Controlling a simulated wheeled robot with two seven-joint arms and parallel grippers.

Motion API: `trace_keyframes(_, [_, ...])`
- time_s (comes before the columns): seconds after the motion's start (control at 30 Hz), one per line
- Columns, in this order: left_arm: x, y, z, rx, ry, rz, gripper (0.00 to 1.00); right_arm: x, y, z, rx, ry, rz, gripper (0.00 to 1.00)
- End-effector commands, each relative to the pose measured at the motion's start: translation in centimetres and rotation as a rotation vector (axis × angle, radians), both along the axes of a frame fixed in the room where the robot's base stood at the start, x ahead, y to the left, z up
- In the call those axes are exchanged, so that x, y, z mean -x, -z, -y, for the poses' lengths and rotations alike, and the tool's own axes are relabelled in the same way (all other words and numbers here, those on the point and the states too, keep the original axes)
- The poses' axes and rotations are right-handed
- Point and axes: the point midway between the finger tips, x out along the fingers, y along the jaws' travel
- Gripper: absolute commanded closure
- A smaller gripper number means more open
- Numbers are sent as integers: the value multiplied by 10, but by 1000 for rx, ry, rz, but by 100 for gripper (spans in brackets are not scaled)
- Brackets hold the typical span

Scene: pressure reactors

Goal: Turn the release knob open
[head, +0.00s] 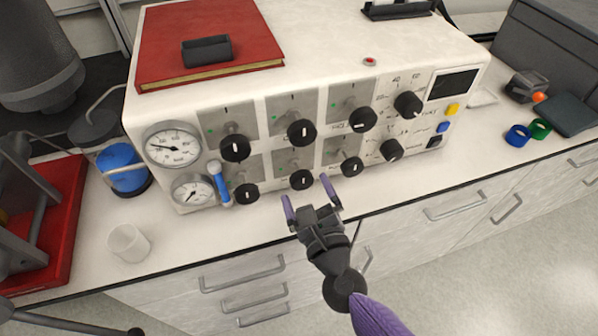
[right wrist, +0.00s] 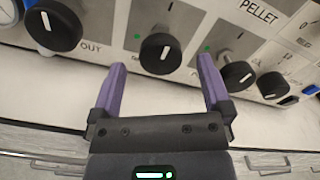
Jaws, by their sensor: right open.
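The white reactor box (head: 160,115) carries several black knobs in rows on its front. I cannot read a release label, so I cannot tell which knob is the release knob. My right gripper (head: 307,194) is open and empty, just in front of the lower middle knob (head: 301,179). In the right wrist view this knob (right wrist: 160,53) stands ahead between the purple fingers (right wrist: 160,66), apart from them, its white mark near upright. The lower left knob (head: 246,193) and lower right knob (head: 352,166) flank it. My left gripper is not in view.
Two gauges (head: 173,146) and a blue-handled lever (head: 219,184) are at the box's left end. A white cup (head: 128,243) stands on the counter at left. A red book (head: 207,40) lies on top. The counter strip before the box is clear.

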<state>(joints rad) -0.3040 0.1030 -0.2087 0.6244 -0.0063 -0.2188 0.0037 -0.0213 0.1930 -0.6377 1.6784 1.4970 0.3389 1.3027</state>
Motion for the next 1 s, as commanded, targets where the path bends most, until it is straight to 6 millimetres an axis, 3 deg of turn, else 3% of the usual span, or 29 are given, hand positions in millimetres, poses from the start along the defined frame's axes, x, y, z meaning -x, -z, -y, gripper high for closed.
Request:
trace_keyframes(0.1, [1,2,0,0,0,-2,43,-23,0,-7,2,1,1,1])
trace_keyframes(0.23, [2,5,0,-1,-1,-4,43,-38,1,-12,4,0,1,1])
trace_keyframes(0.57, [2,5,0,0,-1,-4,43,-45,1,-14,5,0,0,1])
trace_keyframes(1.0, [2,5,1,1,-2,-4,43,-44,1,-14,6,0,0,92])
